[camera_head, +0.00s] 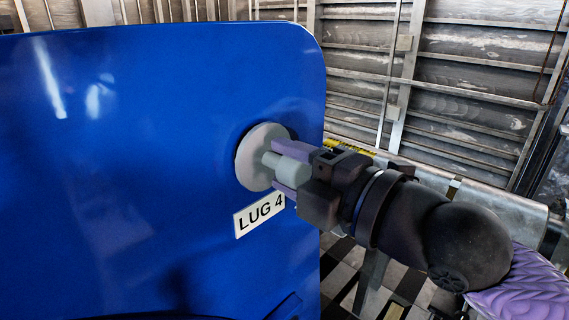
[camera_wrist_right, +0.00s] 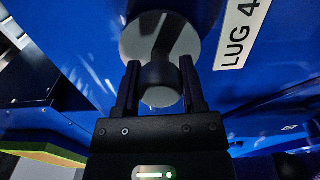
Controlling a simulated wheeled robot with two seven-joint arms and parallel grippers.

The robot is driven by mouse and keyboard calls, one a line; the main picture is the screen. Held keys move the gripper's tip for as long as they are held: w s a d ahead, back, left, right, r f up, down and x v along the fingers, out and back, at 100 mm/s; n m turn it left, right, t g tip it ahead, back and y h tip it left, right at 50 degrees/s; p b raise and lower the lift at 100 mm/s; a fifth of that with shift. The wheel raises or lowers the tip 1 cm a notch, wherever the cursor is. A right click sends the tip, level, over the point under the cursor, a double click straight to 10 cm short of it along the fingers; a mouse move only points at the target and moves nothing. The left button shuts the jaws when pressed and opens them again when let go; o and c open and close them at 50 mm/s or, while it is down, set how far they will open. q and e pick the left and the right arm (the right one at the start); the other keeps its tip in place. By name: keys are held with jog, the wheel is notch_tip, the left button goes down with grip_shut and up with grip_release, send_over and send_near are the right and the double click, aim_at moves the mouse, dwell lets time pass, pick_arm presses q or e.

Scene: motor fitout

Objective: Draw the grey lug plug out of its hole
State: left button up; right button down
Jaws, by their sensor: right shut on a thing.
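The grey lug plug (camera_head: 253,160) is a round pale disc with a short cylindrical knob, set against the blue panel (camera_head: 130,170) just above the "LUG 4" label (camera_head: 259,214). My right gripper (camera_head: 284,165) comes in from the right and is shut on the knob. In the right wrist view, the fingers (camera_wrist_right: 160,88) of my right gripper stand on either side of the knob, with the plug's disc (camera_wrist_right: 160,38) beyond them. The hole behind the disc is hidden, and I cannot tell whether the disc is flush with the panel. My left gripper is not in view.
The blue panel's right edge (camera_head: 322,90) is close to my right gripper. A metal rail (camera_head: 480,200) runs behind my right arm. A ribbed metal wall (camera_head: 470,90) stands at the back, and a checkered floor (camera_head: 345,280) shows below.

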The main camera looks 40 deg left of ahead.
jog(key=d, duration=0.9)
jog(key=shift+s, duration=0.35)
